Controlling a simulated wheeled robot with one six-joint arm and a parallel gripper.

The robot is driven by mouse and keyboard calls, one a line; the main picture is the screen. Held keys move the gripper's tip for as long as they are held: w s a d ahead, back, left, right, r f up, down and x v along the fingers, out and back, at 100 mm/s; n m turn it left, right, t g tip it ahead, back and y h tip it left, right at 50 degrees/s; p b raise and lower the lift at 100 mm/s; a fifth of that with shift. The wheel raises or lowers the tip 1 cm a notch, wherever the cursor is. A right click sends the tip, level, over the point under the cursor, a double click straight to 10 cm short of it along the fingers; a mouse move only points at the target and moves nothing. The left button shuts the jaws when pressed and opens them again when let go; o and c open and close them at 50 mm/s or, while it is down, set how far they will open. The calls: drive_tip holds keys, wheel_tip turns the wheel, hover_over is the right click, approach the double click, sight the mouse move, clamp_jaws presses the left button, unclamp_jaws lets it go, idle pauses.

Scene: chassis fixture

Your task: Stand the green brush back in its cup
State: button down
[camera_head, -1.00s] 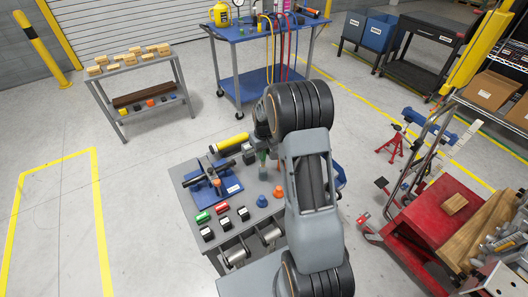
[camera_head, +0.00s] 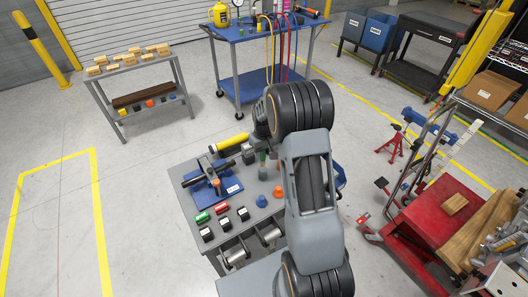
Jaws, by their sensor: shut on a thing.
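The green brush (camera_head: 262,155) shows as a small green upright piece directly below my wrist, over the far part of the grey workbench. My gripper (camera_head: 250,156) is at the brush, shut on it; the fingers are small and partly hidden by my own arm. Below the green piece there is a small dark form on the bench top. I cannot tell whether it is the cup or whether the brush is inside it.
A blue fixture (camera_head: 227,191) with dark handles stands left on the workbench (camera_head: 258,222). Red, green and black blocks lie near the front. An orange cone (camera_head: 278,191) and a blue cone (camera_head: 262,201) stand right of them. A yellow cylinder (camera_head: 232,142) is at the far edge.

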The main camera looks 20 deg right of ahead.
sight(264, 161)
drive_tip(key=shift+f, duration=0.15)
drive_tip(key=shift+f+b, duration=1.7)
drive_tip(key=shift+f, duration=0.35)
drive_tip(key=c, duration=0.8)
unclamp_jaws()
drive_tip(key=shift+o, duration=0.2)
drive_tip(key=shift+r, duration=0.1)
drive_tip(key=shift+r+p, duration=3.2)
drive_tip(key=shift+r, duration=1.75)
